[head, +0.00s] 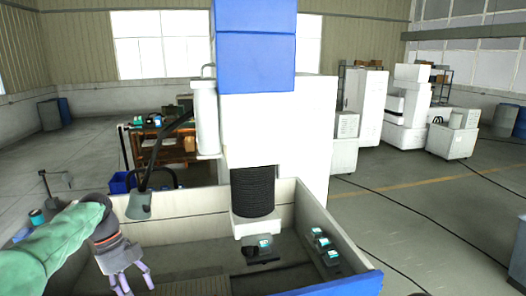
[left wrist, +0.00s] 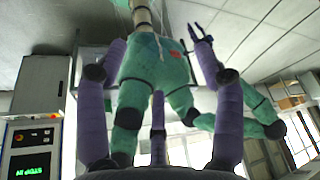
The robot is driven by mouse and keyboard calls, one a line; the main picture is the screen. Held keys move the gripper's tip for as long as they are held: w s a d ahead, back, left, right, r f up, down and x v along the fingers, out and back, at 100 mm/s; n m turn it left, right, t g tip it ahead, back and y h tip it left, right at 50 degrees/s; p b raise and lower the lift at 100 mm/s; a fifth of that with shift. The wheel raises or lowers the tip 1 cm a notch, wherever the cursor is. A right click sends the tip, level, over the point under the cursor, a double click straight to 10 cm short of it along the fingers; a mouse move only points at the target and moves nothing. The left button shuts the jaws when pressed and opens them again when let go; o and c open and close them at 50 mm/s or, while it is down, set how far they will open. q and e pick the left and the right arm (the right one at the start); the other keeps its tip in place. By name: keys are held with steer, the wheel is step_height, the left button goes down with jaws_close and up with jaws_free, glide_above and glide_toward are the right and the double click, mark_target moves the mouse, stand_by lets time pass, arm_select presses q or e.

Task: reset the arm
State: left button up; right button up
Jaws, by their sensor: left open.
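My left arm, in a green sleeve, comes in from the left of the head view. Its gripper (head: 136,284) has purple fingers that point down, spread and empty, over the left front of the machine's open basin (head: 190,232). In the left wrist view the fingers of this gripper (left wrist: 160,65) stand apart with nothing between them. Behind them show green-covered parts of my own body.
The tall white and blue machine head (head: 255,50) with a black bellows (head: 252,192) stands over the basin, right of my gripper. A lamp (head: 140,203) rises beside the gripper. Small dark parts (head: 324,245) lie at the basin's right. A control cabinet (left wrist: 36,120) shows in the left wrist view.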

arm_select(q)
steer(key=d+f+n, duration=0.3)
steer(key=f+n, duration=0.1)
steer(key=f, duration=0.6)
steer(key=s+d+f+n, duration=0.1)
steer(key=d+f+n, duration=0.3)
steer(key=f, duration=0.7)
steer(key=d+f+n, duration=0.3)
steer(key=f+n, duration=0.1)
steer(key=f, duration=0.6)
steer(key=s+d+f+n+t, duration=0.1)
steer(key=s+d+f+n, duration=0.4)
steer(key=s+f+n, duration=0.45)
steer(key=s+d+f+n+t, duration=0.1)
steer(key=s+d+f+n, duration=0.55)
steer(key=s, duration=0.55)
step_height(320, 180, down, 24)
steer(key=w+m+b, duration=0.1)
steer(key=w+b, duration=0.1)
steer(key=b, duration=2.4)
steer(key=shift+w+d+f+t, duration=0.15)
steer(key=shift+d+f+t, duration=0.1)
steer(key=shift+d+t, duration=0.15)
arm_select(e)
step_height(320, 180, down, 26)
steer(key=shift+s+f, duration=0.25)
